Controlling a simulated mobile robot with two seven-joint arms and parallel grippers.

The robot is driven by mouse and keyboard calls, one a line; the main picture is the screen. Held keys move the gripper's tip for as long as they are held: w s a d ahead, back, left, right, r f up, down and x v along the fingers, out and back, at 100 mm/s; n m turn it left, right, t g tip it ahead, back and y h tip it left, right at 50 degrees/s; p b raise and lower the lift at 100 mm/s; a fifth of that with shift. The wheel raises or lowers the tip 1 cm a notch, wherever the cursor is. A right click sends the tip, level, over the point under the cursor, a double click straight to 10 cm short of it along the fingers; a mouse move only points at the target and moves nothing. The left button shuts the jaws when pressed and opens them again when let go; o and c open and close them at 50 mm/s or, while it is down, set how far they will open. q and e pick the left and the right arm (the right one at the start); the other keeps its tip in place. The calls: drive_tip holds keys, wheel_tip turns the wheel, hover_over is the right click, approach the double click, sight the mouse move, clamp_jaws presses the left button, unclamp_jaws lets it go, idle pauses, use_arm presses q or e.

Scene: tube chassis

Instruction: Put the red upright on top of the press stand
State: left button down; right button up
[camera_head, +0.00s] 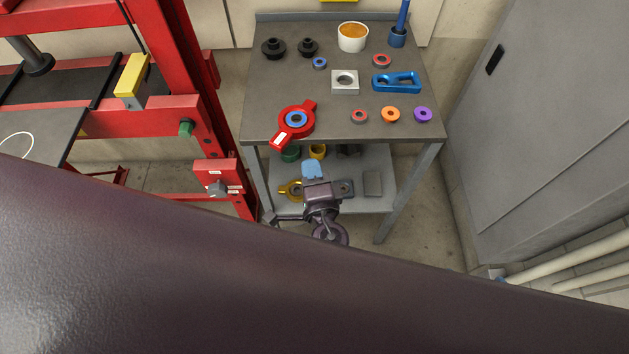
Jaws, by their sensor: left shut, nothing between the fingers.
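The red upright (278,137) lies flat on the grey table top (335,128), near its front left corner. It has a blue ring at its middle and a lug at each end. The red press stand (182,104) rises at the left, with a dark bed inside its frame. My left gripper (316,180) is shut and empty, apart from the upright. It shows below the table top, in front of the lower shelf (370,203). My right gripper is not in view.
Rings, a square block (345,89), a blue bracket (375,84), an orange-filled cup (352,43) and black parts sit on the table. A yellow block (131,81) is at the press. A grey cabinet (563,130) bounds the right. Dark foreground hides the lower view.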

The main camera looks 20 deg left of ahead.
sight(302, 133)
use_arm(q)
drive_tip(key=x, duration=0.7)
drive_tip(key=shift+w+a, duration=0.25)
drive_tip(key=shift+w, duration=0.05)
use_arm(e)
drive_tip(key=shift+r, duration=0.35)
use_arm(q)
drive_tip(key=x, duration=0.3)
drive_tip(key=shift+w+a+f, duration=0.1)
drive_tip(key=shift+w+f, duration=0.05)
drive_tip(key=shift+w, duration=0.05)
drive_tip(key=shift+w+a+b, duration=0.1)
drive_tip(key=shift+w+b, duration=0.15)
drive_tip(key=shift+b, duration=0.05)
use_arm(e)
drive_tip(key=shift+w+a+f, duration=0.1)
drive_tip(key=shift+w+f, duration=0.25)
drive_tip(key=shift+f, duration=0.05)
